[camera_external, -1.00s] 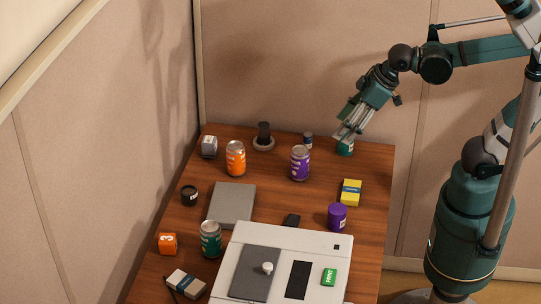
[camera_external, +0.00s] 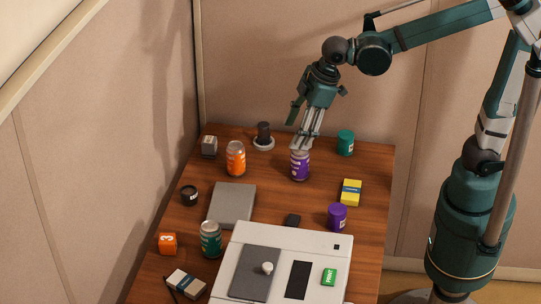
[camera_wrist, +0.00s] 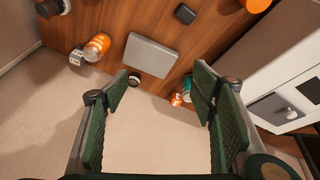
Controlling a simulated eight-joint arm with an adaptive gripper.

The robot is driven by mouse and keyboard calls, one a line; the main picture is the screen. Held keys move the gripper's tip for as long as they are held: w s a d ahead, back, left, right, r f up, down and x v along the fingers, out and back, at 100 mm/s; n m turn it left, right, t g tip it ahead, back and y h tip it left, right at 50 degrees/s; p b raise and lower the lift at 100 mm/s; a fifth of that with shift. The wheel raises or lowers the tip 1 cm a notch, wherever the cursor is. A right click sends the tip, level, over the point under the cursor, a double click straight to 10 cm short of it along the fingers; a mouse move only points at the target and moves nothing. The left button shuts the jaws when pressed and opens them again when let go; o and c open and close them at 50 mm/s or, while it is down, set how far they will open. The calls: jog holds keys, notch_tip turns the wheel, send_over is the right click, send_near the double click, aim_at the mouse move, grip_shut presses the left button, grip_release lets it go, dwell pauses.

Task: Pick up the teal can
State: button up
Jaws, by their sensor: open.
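The teal can (camera_external: 210,238), with a silver top, stands upright at the left front of the table, beside the white machine. In the wrist view the teal can (camera_wrist: 187,88) is small and partly hidden by the right finger. My gripper (camera_external: 304,146) is open and empty, by the top of the purple can (camera_external: 300,166) at the back of the table. It partly covers that can, and I cannot tell whether they touch. In the wrist view my gripper's fingers (camera_wrist: 161,78) are spread apart. My gripper is well away from the teal can.
A teal canister (camera_external: 345,143) stands at the back right. An orange cube (camera_external: 168,244) and black jar (camera_external: 189,195) are near the teal can. The white machine (camera_external: 240,238) fills the front.

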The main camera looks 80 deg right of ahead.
aim_at(210, 226)
jog(key=w+a+f+n+g+p, duration=0.1)
jog(key=w+a+f+n, duration=0.1)
jog(key=w+a+f, duration=0.35)
jog(key=w+a+f+n+g, duration=0.1)
jog(key=w+a+f+n, duration=0.15)
jog(key=w+a, duration=0.5)
jog(key=w+a+f+n, duration=0.1)
jog(key=w+a+f, duration=0.1)
jog(key=a+f, duration=0.1)
jog(key=w+a+f+n+g, duration=0.1)
jog(key=w+a+f, duration=0.1)
jog(key=f, duration=0.4)
jog(key=w+a+f+n+g+p, duration=0.1)
jog(key=w+a+f, duration=0.2)
jog(key=w+f, duration=0.1)
jog(key=shift+w+a+f+n+h, duration=0.25)
jog(key=shift+a+f+n+h, duration=0.1)
jog(key=shift+f, duration=0.15)
jog(key=shift+w+a+f, duration=0.1)
jog(key=shift+a+f, duration=0.15)
jog(key=shift+f, duration=0.15)
jog(key=shift+f, duration=1.25)
jog(key=shift+f, duration=0.15)
jog(key=shift+f+b, duration=0.85)
jog(key=shift+f, duration=1.65)
